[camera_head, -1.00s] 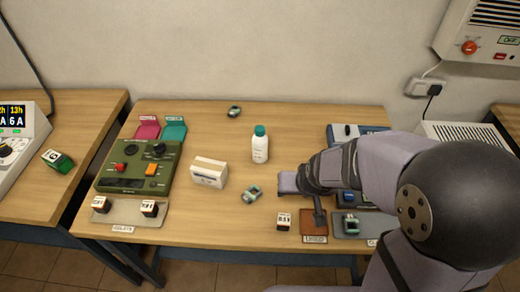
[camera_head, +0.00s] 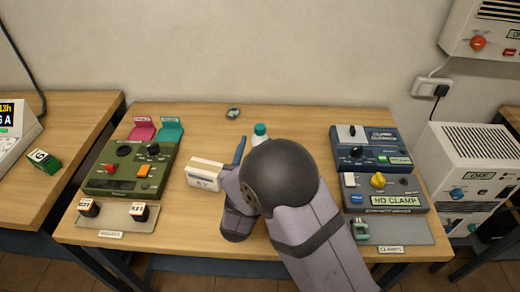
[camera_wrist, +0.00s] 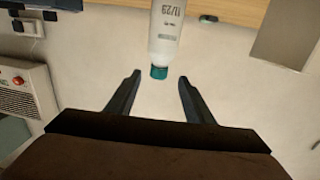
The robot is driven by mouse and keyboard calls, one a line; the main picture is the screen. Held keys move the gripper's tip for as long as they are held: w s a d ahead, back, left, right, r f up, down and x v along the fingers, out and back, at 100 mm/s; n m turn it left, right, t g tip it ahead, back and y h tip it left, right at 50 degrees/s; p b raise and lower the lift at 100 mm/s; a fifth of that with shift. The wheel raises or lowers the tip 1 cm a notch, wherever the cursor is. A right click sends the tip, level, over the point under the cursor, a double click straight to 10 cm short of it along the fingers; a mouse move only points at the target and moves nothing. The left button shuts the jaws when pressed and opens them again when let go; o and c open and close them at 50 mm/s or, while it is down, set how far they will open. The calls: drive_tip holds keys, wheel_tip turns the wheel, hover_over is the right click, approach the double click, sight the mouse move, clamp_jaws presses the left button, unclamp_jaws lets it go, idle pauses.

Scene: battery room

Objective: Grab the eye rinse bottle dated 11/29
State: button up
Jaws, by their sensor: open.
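The eye rinse bottle is white with a teal cap. In the head view only its cap (camera_head: 260,130) and a little of its neck show above my arm's dark round joint, which hides the rest. In the wrist view the bottle (camera_wrist: 166,28) appears upside down with "11/29" printed on it, cap toward me. My gripper (camera_wrist: 160,82) is open and empty, its two dark fingers apart, with the bottle beyond the tips and roughly centred between them. In the head view a blue-grey finger (camera_head: 240,150) shows left of the bottle; the rest of the gripper is hidden.
A white box (camera_head: 205,173) stands close left of my gripper. The green device (camera_head: 130,168) is farther left. Blue-grey devices, one labelled "NO CLAMP" (camera_head: 395,200), stand to the right. A small clamp (camera_head: 233,113) lies at the back. The wall is behind the table.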

sight(259, 133)
drive_tip(key=shift+w+r, duration=0.15)
drive_tip(key=shift+w, duration=0.15)
drive_tip(key=shift+w+d+p, duration=0.15)
drive_tip(key=shift+w+p, duration=0.25)
drive_tip(key=shift+w, duration=0.7)
drive_tip(key=shift+w+d+p, duration=0.2)
drive_tip(key=shift+w+p, duration=0.2)
drive_tip(key=shift+w, duration=0.75)
drive_tip(key=shift+w+d+p, duration=0.15)
drive_tip(key=shift+w+p, duration=0.25)
drive_tip(key=shift+w, duration=0.7)
clamp_jaws()
